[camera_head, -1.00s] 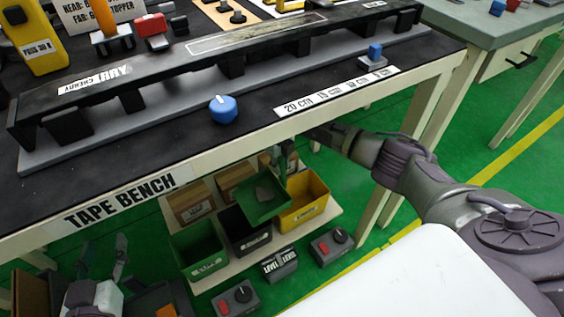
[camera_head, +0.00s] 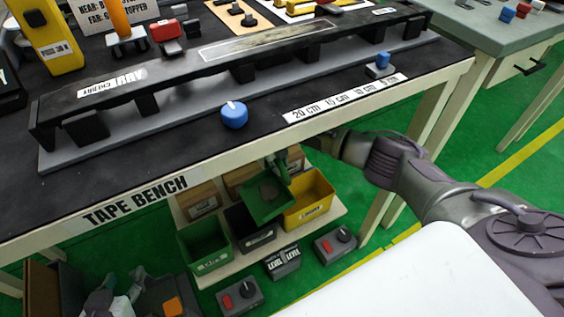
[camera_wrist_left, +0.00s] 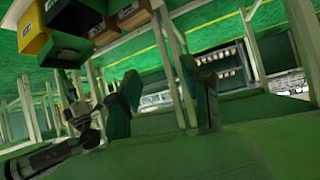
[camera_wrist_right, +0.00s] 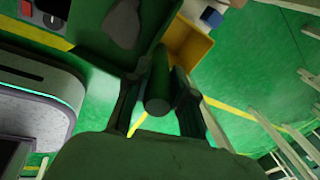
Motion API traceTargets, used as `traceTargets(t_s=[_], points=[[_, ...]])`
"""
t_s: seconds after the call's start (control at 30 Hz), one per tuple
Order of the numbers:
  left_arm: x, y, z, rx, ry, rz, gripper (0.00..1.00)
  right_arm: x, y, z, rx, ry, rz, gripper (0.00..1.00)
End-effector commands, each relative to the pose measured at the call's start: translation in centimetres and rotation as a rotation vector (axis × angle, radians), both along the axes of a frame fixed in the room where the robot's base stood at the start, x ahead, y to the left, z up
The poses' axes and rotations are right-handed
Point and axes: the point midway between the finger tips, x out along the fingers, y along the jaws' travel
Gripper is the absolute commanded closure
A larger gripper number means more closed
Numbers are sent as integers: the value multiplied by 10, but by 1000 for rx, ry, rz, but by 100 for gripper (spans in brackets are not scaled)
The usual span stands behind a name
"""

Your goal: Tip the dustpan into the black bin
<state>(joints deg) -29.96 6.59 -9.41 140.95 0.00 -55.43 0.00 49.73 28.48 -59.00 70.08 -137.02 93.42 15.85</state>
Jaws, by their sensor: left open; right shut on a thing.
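The green dustpan (camera_head: 262,207) is over the row of bins below the bench, above the black bin (camera_head: 256,240), and partly hides that bin. A grey patch of debris lies in the pan; the debris (camera_wrist_right: 124,24) also shows in the right wrist view. My right gripper (camera_head: 277,162) is shut on the dustpan's handle (camera_wrist_right: 158,88), mostly hidden by the bench edge and arm in the head view. My left gripper (camera_wrist_left: 163,92) is open and empty, away from the dustpan.
A green bin (camera_head: 207,258) stands left of the black bin and a yellow bin (camera_head: 312,205) right of it, with cardboard boxes (camera_head: 200,198) behind. Switch boxes (camera_head: 240,297) stand in front. The tape bench (camera_head: 140,180) overhangs the bins.

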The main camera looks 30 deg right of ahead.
Motion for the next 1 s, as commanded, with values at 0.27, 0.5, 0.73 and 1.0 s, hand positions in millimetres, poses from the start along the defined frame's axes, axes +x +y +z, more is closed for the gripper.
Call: traceTargets(t_s=[0.27,0.5,0.73,1.0], points=[[-17,7,-13,26,113,8,52,1,10,7,-62,-6,0,100],[-32,12,-24,46,207,15,52,0,25,15,-160,-8,2,100],[-21,8,-19,33,146,10,52,-1,35,13,-220,-9,1,100],[-5,2,-6,9,38,2,52,-1,47,12,-281,-14,1,100]])
